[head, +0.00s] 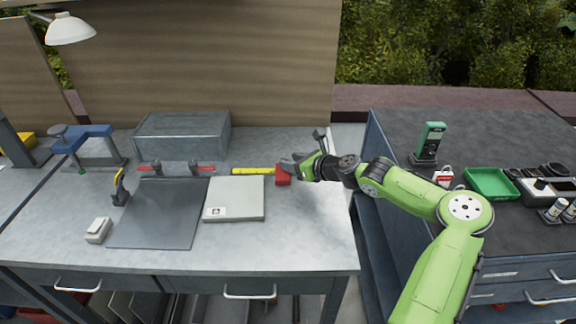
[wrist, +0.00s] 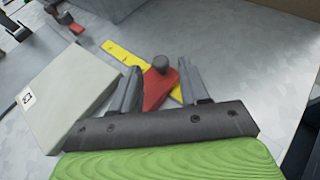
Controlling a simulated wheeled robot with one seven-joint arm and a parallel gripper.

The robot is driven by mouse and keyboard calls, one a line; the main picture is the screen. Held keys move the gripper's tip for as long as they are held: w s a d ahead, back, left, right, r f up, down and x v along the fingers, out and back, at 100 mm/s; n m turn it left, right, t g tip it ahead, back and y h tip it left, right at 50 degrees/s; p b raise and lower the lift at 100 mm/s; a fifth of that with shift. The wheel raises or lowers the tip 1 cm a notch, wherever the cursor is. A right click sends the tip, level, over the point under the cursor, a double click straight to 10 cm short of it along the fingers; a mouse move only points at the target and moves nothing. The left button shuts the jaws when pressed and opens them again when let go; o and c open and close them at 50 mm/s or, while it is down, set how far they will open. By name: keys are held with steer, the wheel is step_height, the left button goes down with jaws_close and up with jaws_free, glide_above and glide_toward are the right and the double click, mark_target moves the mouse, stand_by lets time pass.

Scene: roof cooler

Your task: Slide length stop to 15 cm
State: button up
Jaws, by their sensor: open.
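The length stop is a red block (wrist: 157,86) with a dark grey knob (wrist: 161,63) on top. It sits on a yellow scale strip (wrist: 121,55) lying on the bench. In the head view the red stop (head: 283,176) is at the right end of the visible yellow strip (head: 252,171). My gripper (wrist: 160,92) is open, with one finger on each side of the red stop. I cannot tell whether either finger touches it. In the head view my gripper (head: 290,163) partly hides the stop. The scale marks are too small to read.
A pale box (head: 234,199) lies left of the stop, close to my gripper. A dark mat (head: 158,213) and a red bar with grey clamps (head: 176,168) lie further left. A grey case (head: 182,134) stands behind. The bench front right is clear.

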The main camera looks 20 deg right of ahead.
steer(key=x, duration=0.2)
steer(key=shift+w+f, duration=0.1)
steer(key=shift+w, duration=0.15)
jaws_close()
